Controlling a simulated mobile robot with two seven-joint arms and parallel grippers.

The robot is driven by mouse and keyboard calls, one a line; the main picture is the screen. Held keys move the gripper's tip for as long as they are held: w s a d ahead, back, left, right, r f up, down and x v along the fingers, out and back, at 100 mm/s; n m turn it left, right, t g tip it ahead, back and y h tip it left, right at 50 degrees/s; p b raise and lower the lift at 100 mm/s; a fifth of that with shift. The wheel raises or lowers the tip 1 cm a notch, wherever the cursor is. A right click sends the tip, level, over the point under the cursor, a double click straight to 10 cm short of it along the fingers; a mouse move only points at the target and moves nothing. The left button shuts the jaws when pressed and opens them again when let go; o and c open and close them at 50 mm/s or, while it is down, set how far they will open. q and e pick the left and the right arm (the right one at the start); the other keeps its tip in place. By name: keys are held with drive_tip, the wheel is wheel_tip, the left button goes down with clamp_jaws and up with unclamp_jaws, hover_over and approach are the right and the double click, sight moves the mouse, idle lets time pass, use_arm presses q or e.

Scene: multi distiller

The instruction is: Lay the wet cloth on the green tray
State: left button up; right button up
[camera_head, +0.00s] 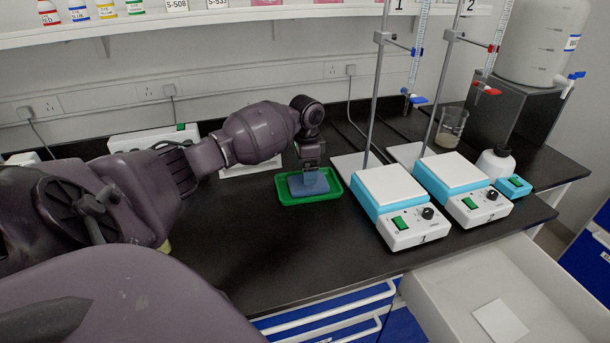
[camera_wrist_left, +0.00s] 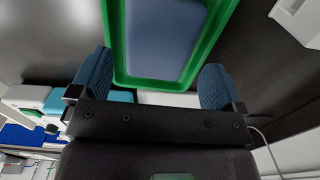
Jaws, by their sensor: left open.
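The blue-grey cloth (camera_head: 309,187) lies inside the green tray (camera_head: 284,196) on the black bench. In the left wrist view the cloth (camera_wrist_left: 165,38) is flat within the rim of the tray (camera_wrist_left: 113,35). My left gripper (camera_head: 309,163) is above the tray, pointing down, and partly covers the cloth in the head view. In the left wrist view its two blue fingers (camera_wrist_left: 152,80) are wide apart with nothing between them. My right gripper is not in view.
Two hotplate stirrers (camera_head: 390,190) (camera_head: 455,175) with stands and burettes are right of the tray. A beaker (camera_head: 451,127) and a white bottle (camera_head: 495,164) stand farther right. An open drawer (camera_head: 560,285) juts out at the lower right. The bench in front of the tray is clear.

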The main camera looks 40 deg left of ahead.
use_arm(q)
wheel_tip(320, 180, up, 8)
drive_tip(key=p, duration=0.1)
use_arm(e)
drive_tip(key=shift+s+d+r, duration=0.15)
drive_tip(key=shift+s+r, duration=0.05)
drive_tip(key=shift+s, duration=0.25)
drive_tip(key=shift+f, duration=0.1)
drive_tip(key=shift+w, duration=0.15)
